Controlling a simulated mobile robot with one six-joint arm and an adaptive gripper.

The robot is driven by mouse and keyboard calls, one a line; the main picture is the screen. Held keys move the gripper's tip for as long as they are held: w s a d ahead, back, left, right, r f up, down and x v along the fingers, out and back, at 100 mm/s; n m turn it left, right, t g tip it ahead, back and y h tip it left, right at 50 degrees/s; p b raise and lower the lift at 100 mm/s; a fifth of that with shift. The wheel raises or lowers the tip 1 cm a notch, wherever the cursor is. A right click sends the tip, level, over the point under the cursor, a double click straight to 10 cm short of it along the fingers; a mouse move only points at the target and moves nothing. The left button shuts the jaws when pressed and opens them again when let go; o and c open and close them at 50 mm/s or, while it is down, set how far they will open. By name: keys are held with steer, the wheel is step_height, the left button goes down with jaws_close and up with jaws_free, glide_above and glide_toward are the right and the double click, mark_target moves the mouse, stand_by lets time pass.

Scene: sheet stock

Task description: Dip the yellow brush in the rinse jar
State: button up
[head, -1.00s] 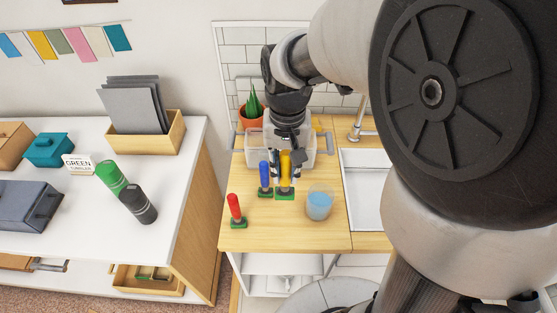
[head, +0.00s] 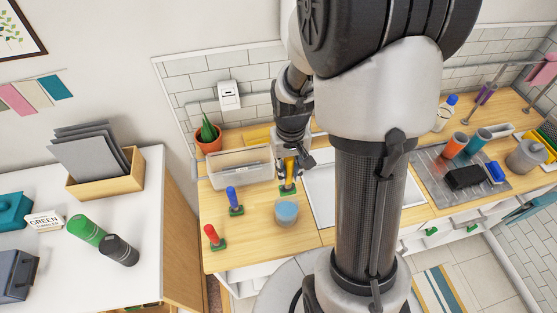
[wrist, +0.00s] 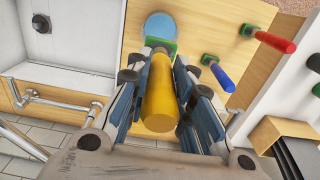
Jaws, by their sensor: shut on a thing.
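The yellow brush (head: 289,168) is in my gripper (head: 290,172), which is shut on its handle. In the wrist view the yellow handle (wrist: 159,97) runs between the blue-padded fingers (wrist: 158,75), with its green end (wrist: 161,47) pointing away from the wrist. The rinse jar (head: 286,213), round with blue liquid, stands on the wooden counter, in front of the brush in the head view. In the wrist view the green end partly overlaps the jar (wrist: 174,25). Whether they touch, I cannot tell.
A blue brush (head: 231,194) and a red brush (head: 211,234) stand on green bases left of the jar. A clear bin (head: 238,168) is behind them, near a potted plant (head: 208,138). A white sink (head: 321,197) lies to the right.

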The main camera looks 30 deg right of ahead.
mark_target(288, 178)
steer(key=shift+f, duration=0.1)
stand_by(0.3)
steer(key=shift+f+b, duration=3)
steer(key=shift+f, duration=0.45)
step_height(288, 178, down, 10)
steer(key=b, duration=0.8)
steer(key=shift+f, duration=0.15)
steer(key=shift+r+p, duration=5.2)
steer(key=shift+r, duration=1.55)
steer(key=shift+s+f, duration=0.1)
